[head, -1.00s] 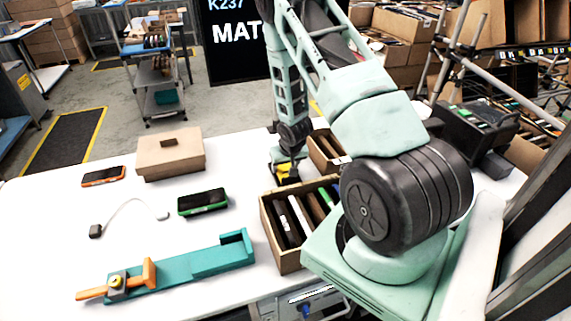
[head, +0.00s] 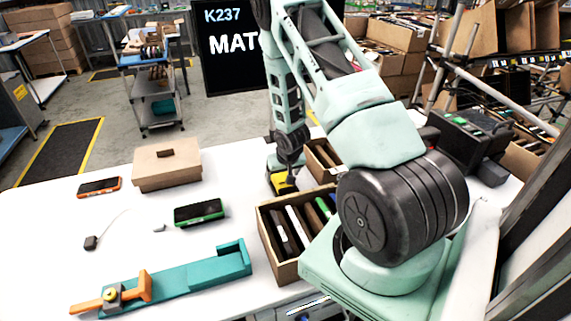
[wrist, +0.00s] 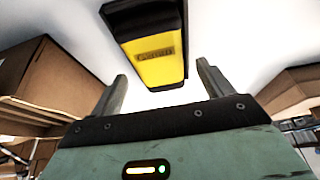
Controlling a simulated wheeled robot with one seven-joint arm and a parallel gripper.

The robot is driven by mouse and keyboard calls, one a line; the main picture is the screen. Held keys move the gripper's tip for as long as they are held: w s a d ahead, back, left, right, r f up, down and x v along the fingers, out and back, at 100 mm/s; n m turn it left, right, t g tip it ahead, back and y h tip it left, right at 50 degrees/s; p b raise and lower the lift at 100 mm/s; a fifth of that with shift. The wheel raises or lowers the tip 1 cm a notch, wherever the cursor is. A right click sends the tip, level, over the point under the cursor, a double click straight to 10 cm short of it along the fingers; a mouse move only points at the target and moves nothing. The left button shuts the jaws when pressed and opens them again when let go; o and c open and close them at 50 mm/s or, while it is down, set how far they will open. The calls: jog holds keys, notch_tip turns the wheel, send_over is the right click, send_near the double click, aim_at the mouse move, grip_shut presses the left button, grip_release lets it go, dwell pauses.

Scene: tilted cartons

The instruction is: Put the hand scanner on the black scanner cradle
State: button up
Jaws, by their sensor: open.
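The hand scanner appears to be the yellow and black body in the wrist view (wrist: 152,55). It lies on the white table, just beyond and between the fingertips, and looks clear of both fingers. My gripper (wrist: 162,72) is open and empty. In the head view, the yellow of the scanner (head: 283,184) shows small and partly hidden at the foot of my arm, behind the carton of upright items. I cannot pick out the black scanner cradle with certainty. A black device with green lights (head: 472,138) stands at the right rear, partly behind my arm.
An open carton of upright items (head: 287,268) stands in front of the scanner, and a smaller carton (head: 322,158) is beside it. A lidded brown box (head: 167,172), a green-edged handheld (head: 199,212), an orange-edged handheld (head: 99,187) and a teal fixture (head: 190,281) occupy the left side.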

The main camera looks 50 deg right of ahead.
jog(key=b+v, duration=0.1)
jog(key=v, duration=1)
jog(key=a+r+n+g+y, duration=0.1)
jog(key=a+r+n, duration=0.25)
jog(key=a, duration=0.95)
jog(key=a+r+n+y, duration=0.25)
jog(key=a+r, duration=0.25)
jog(key=a, duration=0.9)
jog(key=s+a+r+n+g, duration=0.1)
jog(key=s+a+r+n, duration=0.2)
jog(key=s+a, duration=0.4)
jog(key=s+a+r+n+g, duration=0.1)
jog(key=s+a+r+n, duration=0.2)
jog(key=s, duration=0.8)
jog(key=a+n, duration=0.2)
jog(key=a, duration=0.2)
jog(key=shift+s+a+r+g, duration=0.15)
jog(key=shift+s+a+g, duration=0.1)
jog(key=shift+g, duration=0.15)
jog(key=shift+h+b, duration=0.25)
jog(key=shift+b, duration=0.05)
notch_tip(320, 180, down, 3)
jog(key=b, duration=0.3)
